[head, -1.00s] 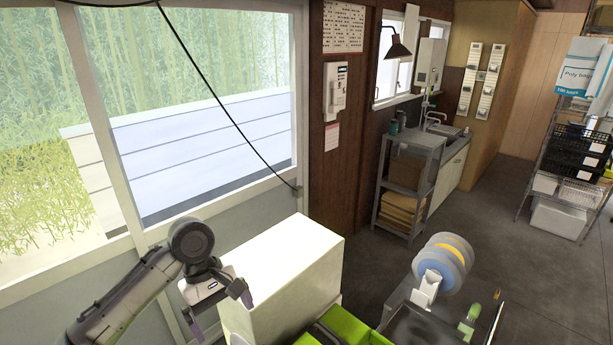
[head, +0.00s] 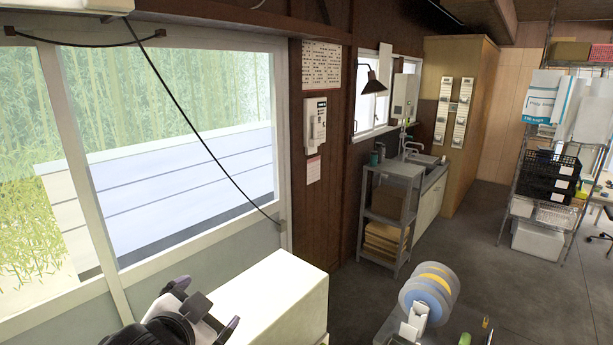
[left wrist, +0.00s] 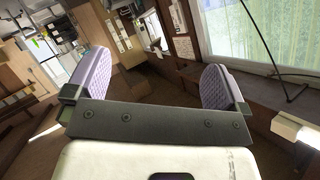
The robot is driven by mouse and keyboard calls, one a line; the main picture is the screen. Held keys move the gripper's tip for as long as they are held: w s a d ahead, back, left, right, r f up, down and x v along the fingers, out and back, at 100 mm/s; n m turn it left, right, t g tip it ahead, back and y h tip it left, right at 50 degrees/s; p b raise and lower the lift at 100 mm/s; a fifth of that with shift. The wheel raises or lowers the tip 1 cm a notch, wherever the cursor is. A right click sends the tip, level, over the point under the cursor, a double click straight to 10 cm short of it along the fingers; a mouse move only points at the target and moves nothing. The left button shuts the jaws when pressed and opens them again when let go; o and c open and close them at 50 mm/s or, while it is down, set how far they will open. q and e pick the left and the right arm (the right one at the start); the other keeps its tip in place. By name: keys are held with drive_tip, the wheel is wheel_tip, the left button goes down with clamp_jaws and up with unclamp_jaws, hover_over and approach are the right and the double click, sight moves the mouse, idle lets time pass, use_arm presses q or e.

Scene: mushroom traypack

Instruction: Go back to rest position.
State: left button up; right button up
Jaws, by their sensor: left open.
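My left gripper (head: 206,306) is at the bottom of the head view, left of a white box-shaped unit (head: 280,295) and below the window. Its two purple-padded fingers are spread apart. In the left wrist view the open gripper (left wrist: 157,80) has nothing between its fingers, only the room behind. My right gripper is in neither view.
A tape dispenser (head: 428,291) with coloured rolls stands at the lower right. Behind it are a grey shelf cart (head: 392,215), a sink counter and a wire rack with black crates (head: 548,177). Dark floor between them is open.

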use_arm(q)
drive_tip(key=s+a+f+n+g, duration=0.1)
drive_tip(key=s+f+n+g, duration=0.1)
drive_tip(key=s+f, duration=0.9)
drive_tip(key=s+a+f+n+g+y, duration=0.1)
drive_tip(key=s+f+g, duration=0.3)
drive_tip(key=s+f, duration=0.8)
drive_tip(key=s+a+f+n+g+p, duration=0.1)
drive_tip(key=s+a+f+n+g, duration=0.2)
drive_tip(key=s+f, duration=0.9)
wheel_tip(320, 180, down, 3)
drive_tip(key=shift+r+g, duration=0.1)
drive_tip(key=shift+g, duration=0.3)
